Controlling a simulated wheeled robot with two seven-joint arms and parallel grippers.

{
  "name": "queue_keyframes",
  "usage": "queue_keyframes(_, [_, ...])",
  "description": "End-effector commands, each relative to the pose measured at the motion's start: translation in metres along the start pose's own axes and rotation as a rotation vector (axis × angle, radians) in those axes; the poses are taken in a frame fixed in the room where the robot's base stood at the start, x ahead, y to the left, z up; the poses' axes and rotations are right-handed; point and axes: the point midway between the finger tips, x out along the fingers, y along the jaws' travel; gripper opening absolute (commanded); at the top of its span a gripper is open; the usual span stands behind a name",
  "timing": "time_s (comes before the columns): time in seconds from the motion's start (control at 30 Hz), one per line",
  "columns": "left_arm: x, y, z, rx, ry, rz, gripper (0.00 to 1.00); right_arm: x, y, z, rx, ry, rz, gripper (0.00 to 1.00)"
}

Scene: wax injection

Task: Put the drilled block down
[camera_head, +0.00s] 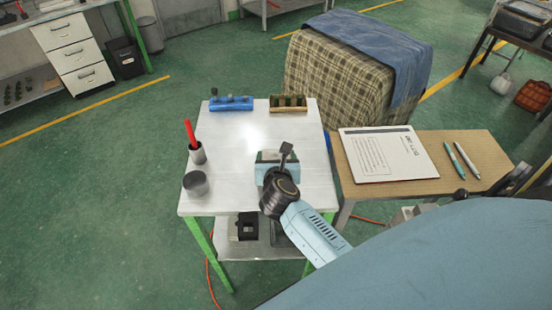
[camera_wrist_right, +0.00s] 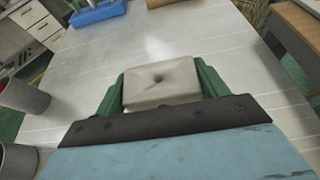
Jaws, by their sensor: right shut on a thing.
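The drilled block (camera_wrist_right: 162,82) is a pale grey-beige block with a small dark hole in its upper face. In the right wrist view it sits between the green fingers of my right gripper (camera_wrist_right: 160,92), which is shut on it. In the head view my right gripper (camera_head: 275,170) is over the front right part of the white-topped table (camera_head: 235,150), and the wrist largely hides the block there. I cannot tell whether the block touches the tabletop. My left gripper is not in view.
A blue fixture (camera_head: 231,103) and a slotted wooden rack (camera_head: 288,103) stand at the table's back edge. A cup with a red-handled tool (camera_head: 197,153) and a grey cup (camera_head: 196,184) stand at left. The table's middle is clear.

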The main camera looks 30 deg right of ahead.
Motion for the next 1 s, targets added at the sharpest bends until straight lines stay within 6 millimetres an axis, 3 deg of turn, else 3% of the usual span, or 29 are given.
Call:
queue_keyframes(0.37, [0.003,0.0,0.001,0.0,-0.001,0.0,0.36,0.002,0.0,-0.002,0.002,-0.003,0.0,0.39])
queue_keyframes(0.4, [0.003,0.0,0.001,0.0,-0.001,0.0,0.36,0.002,0.0,-0.004,0.001,0.0,0.0,0.74])
queue_keyframes(0.57, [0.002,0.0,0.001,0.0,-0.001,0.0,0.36,0.002,0.0,-0.003,0.001,-0.001,0.0,0.94])
queue_keyframes(0.9, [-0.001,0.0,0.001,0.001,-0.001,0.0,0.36,0.0,0.0,0.001,0.0,-0.002,0.0,0.94])
queue_keyframes(1.0, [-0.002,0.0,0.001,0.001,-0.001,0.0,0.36,-0.011,0.001,-0.001,0.001,0.002,0.001,0.94])
